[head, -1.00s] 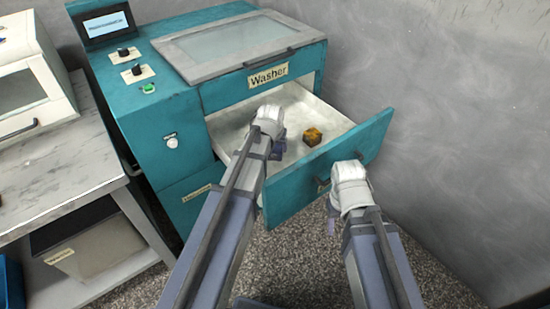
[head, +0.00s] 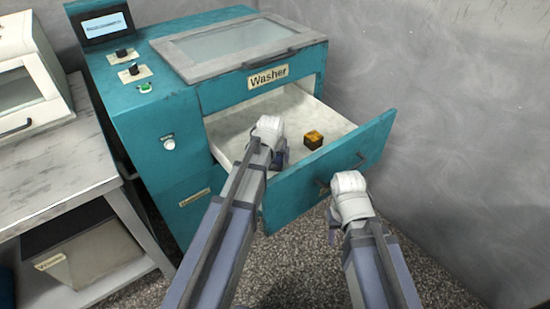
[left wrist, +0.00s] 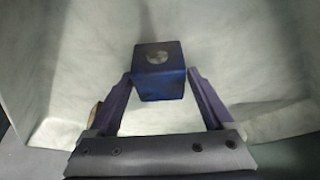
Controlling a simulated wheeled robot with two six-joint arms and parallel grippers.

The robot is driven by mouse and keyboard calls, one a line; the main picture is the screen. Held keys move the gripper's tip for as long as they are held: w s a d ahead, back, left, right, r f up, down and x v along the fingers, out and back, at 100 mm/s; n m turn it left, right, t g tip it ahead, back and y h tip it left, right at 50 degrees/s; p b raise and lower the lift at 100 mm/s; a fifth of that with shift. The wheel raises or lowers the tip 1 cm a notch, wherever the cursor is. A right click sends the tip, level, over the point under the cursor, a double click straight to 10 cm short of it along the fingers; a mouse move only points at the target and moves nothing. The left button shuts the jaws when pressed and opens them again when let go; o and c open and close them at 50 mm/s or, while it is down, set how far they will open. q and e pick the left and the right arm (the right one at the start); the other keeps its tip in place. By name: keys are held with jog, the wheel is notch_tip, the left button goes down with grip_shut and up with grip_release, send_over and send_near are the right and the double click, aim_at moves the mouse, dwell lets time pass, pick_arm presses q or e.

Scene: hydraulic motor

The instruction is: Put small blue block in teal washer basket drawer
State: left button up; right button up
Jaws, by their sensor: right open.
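The small blue block (left wrist: 160,84), with a round grey spot on top, is between the fingertips of my left gripper (left wrist: 160,76) in the left wrist view. Both fingertips appear to touch its sides. In the head view my left gripper (head: 279,158) is inside the open drawer, and my wrist largely hides the block. The teal washer (head: 160,110) has its basket drawer (head: 340,160) pulled out, with a pale interior. My right gripper (head: 335,232) is open and empty just outside the drawer front, near its handle (head: 322,186).
An orange-brown block (head: 313,140) sits in the drawer, right of my left gripper. The pale drawer floor around it is clear. A grey wall stands at right. A marble-topped bench (head: 60,165) with a bin (head: 85,250) below is at left.

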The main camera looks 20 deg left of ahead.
pick_arm(q)
jog(key=shift+o, duration=0.7)
pick_arm(e)
jog(key=shift+r, duration=0.1)
pick_arm(q)
jog(key=shift+r, duration=0.25)
jog(key=p+v, duration=1.1)
jog(key=shift+s+r, duration=0.15)
jog(key=shift+r, duration=0.25)
pick_arm(e)
notch_tip(320, 180, up, 11)
jog(key=shift+r, duration=0.15)
jog(key=shift+c, duration=0.2)
